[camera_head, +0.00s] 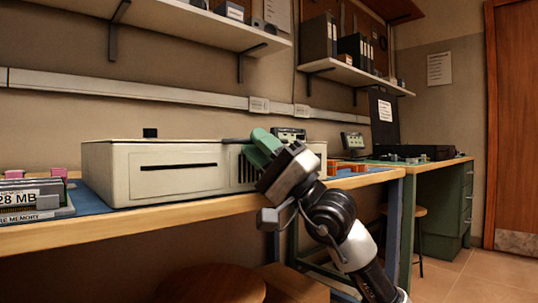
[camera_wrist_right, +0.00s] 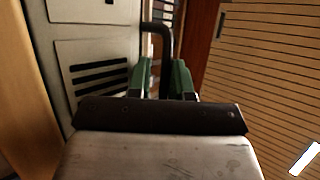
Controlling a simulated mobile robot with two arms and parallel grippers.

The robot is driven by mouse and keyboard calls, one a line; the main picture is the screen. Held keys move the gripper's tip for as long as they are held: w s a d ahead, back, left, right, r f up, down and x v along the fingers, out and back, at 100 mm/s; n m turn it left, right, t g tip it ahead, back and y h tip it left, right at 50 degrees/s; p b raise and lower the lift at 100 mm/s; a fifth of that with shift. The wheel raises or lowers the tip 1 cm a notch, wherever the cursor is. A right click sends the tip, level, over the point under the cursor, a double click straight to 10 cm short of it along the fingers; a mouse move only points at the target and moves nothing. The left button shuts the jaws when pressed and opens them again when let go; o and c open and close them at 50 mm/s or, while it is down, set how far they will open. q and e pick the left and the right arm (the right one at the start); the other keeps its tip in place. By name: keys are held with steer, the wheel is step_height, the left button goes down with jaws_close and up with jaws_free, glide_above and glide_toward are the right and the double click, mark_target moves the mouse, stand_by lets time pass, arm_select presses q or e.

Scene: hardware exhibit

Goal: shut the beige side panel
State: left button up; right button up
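The beige computer case (camera_head: 165,172) lies flat on the workbench, with a dark slot and vents on its front. In the right wrist view its vented front (camera_wrist_right: 93,70) is at the left. I cannot clearly make out the side panel or how far open it is. A dark curved handle (camera_wrist_right: 163,30) shows just beyond my fingers. My right gripper (camera_head: 256,148) is at the case's front right part; its green fingers (camera_wrist_right: 165,80) are apart with a gap between them. The handle's near end lines up with the gap; contact is unclear. My left gripper is out of view.
The wooden workbench (camera_head: 60,236) holds a memory box (camera_head: 33,198) at left and small electronics right of the case. Shelves (camera_head: 185,22) hang above. A round stool (camera_head: 210,284) stands below. A green desk (camera_head: 442,205) is farther right.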

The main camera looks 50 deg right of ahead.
steer(key=b+v, duration=0.4)
steer(key=v, duration=0.6)
steer(key=shift+s+f+b, duration=0.25)
steer(key=shift+f+b, duration=0.1)
steer(key=shift+b, duration=0.05)
stand_by(0.3)
